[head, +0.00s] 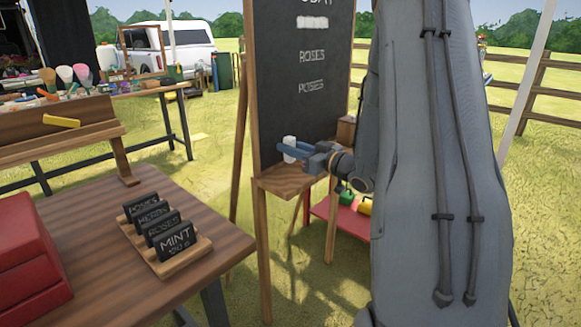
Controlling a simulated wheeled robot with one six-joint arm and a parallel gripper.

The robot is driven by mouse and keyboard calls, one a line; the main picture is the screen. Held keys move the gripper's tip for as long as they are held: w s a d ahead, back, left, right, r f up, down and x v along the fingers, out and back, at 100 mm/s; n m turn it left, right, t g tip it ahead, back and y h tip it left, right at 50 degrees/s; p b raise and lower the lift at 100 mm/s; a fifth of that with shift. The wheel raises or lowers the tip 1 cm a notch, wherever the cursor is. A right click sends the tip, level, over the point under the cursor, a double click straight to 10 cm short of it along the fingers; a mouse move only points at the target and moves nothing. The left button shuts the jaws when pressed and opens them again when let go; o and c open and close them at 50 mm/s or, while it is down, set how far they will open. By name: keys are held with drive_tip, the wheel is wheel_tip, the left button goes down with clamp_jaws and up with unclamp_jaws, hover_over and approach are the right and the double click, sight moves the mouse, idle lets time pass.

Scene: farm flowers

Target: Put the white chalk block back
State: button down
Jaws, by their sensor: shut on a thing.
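The white chalk block (289,143) is upright between the blue fingers of my gripper (287,150). My gripper is shut on it, just over the wooden ledge (284,184) at the foot of the blackboard (275,100). The fingers cover the block's middle. I cannot tell whether the block's lower end touches the ledge or hangs just above it. The board bears chalk lettering, with ROSES readable, and a white smear near the top.
A small wooden box (346,131) stands at the ledge's right end, partly behind my arm. A wooden table (190,286) in front holds a rack of black signs (165,240) and a red case (30,258). A yellow block (61,122) lies on a wooden stand (88,135).

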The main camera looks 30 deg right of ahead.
sight(291, 162)
drive_tip(key=shift+f, duration=2.75)
drive_tip(key=shift+f, duration=0.1)
drive_tip(key=c, duration=1.5)
unclamp_jaws()
drive_tip(key=shift+c, duration=0.2)
drive_tip(key=shift+s, duration=0.1)
drive_tip(key=v, duration=1.2)
